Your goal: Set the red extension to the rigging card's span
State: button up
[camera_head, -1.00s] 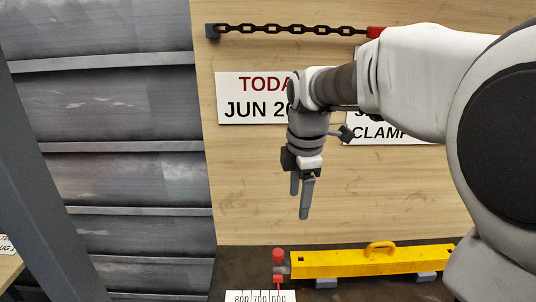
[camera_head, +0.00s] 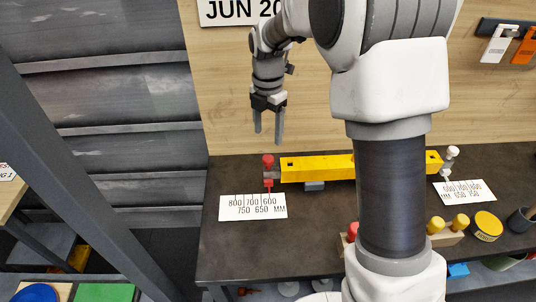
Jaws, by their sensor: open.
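The red extension (camera_head: 268,161) is at the left end of a yellow beam (camera_head: 318,168) on the dark bench. Its red knob stands up beside a white scale card (camera_head: 252,206) marked 800, 700, 600 and 750, 650 MM. A white-knobbed extension (camera_head: 451,157) is at the beam's right end by a second scale card (camera_head: 463,191). My gripper (camera_head: 268,139) points down, open and empty. In the picture it is above the red knob, apart from it. My arm hides the middle of the beam. No rigging card can be made out.
Yellow pegs (camera_head: 460,222), a yellow disc (camera_head: 486,226) and a dark cup (camera_head: 521,219) stand at right. White and orange tags (camera_head: 498,44) hang on the wooden board (camera_head: 220,80) behind.

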aim_at(268, 157)
notch_tip(268, 157, down, 9)
jog(key=shift+f, duration=0.1)
dwell(0.3)
grip_shut()
dwell(1.3)
